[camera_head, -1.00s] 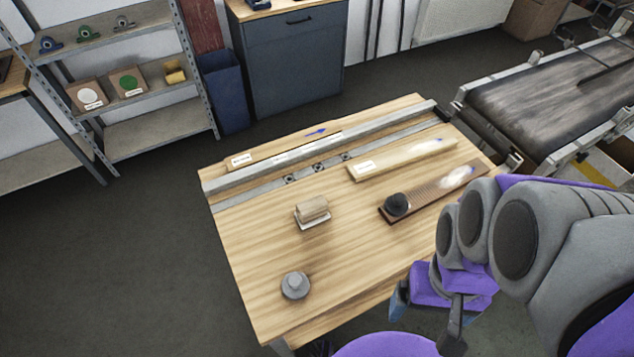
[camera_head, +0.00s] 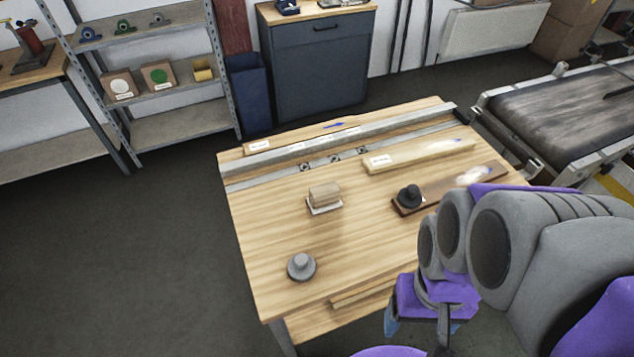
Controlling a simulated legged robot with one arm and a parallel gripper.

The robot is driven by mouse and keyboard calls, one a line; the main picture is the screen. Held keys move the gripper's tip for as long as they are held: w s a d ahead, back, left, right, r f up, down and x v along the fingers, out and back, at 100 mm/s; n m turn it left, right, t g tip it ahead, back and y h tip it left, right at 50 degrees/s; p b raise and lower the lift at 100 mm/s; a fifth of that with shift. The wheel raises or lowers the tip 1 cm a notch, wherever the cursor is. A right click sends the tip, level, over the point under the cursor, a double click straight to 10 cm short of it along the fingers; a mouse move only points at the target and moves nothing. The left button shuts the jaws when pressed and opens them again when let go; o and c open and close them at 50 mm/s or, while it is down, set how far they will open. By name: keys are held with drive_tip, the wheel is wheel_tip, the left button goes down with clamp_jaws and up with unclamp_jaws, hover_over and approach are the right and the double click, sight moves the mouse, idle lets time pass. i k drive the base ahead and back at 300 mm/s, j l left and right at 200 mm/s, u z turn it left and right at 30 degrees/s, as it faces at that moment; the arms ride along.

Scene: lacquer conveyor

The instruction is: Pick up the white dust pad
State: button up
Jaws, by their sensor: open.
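A small block with a wooden top and a thin white base (camera_head: 324,207) lies near the middle of the wooden workbench (camera_head: 270,235); it looks like the white dust pad. My gripper (camera_head: 416,326) hangs at the front right, past the bench's near edge and apart from the pad. It is open, with nothing seen between its fingers. My arm hides part of the gripper and the bench's right corner.
A grey round knobbed pad (camera_head: 301,267) sits front left. A pale board (camera_head: 420,156) and metal rail (camera_head: 340,142) lie behind. A conveyor (camera_head: 570,107) stands right, shelves (camera_head: 170,128) left.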

sight(324, 197)
drive_tip(key=k+j+u, duration=0.2)
drive_tip(key=j, duration=0.65)
drive_tip(key=i+j, duration=0.15)
drive_tip(key=j, duration=0.3)
